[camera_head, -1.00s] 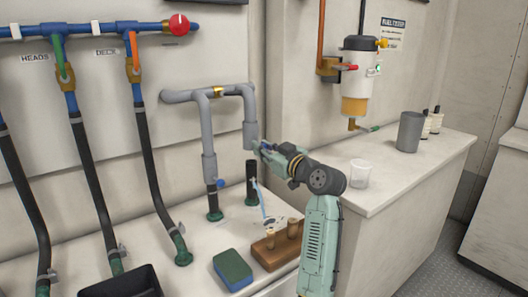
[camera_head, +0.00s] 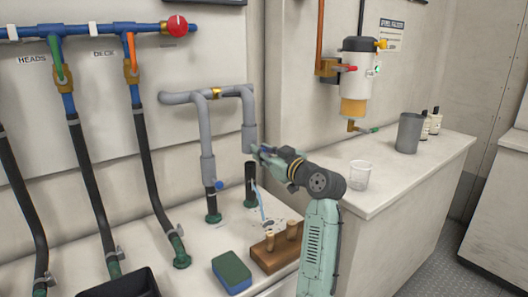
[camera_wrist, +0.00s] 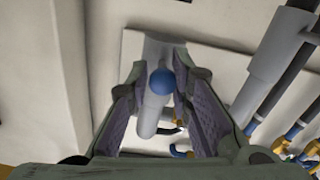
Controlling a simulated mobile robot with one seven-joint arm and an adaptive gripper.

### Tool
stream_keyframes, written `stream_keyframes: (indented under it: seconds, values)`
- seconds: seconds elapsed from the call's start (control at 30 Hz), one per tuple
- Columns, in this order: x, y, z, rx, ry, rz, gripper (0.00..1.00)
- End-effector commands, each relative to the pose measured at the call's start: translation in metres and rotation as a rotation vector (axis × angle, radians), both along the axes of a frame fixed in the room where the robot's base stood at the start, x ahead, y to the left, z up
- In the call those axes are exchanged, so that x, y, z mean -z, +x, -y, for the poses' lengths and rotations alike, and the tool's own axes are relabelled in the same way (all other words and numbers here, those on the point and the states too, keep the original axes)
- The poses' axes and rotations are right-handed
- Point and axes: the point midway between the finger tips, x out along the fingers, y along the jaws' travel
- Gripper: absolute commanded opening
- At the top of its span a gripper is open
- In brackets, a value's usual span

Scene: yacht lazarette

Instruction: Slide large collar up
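A grey collar (camera_head: 249,138) sits on the right leg of the grey pipe, above a black upright hose stub (camera_head: 251,185), with a small gap between them. In the wrist view it is the grey cylinder (camera_wrist: 155,108) with a blue knob (camera_wrist: 161,82) facing me. My gripper (camera_head: 260,151) is at the collar's lower end. In the wrist view my gripper's fingers (camera_wrist: 161,72) stand apart on both sides of the collar and knob; firm contact is not visible. A second grey collar (camera_head: 208,168) with a blue knob is on the left leg; it shows in the wrist view (camera_wrist: 268,62).
A wooden block with pegs (camera_head: 272,258) and a green-blue sponge (camera_head: 232,271) lie on the bench below. Black hoses (camera_head: 92,190) stand to the left. A clear cup (camera_head: 359,174) and a grey canister (camera_head: 408,133) stand on the right counter. Water shows by the stub.

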Motion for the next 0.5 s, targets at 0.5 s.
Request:
stream_keyframes:
  seconds: [0.5]
  values:
    - [-0.001,-0.08,0.062,0.002,0.004,0.004,0.4]
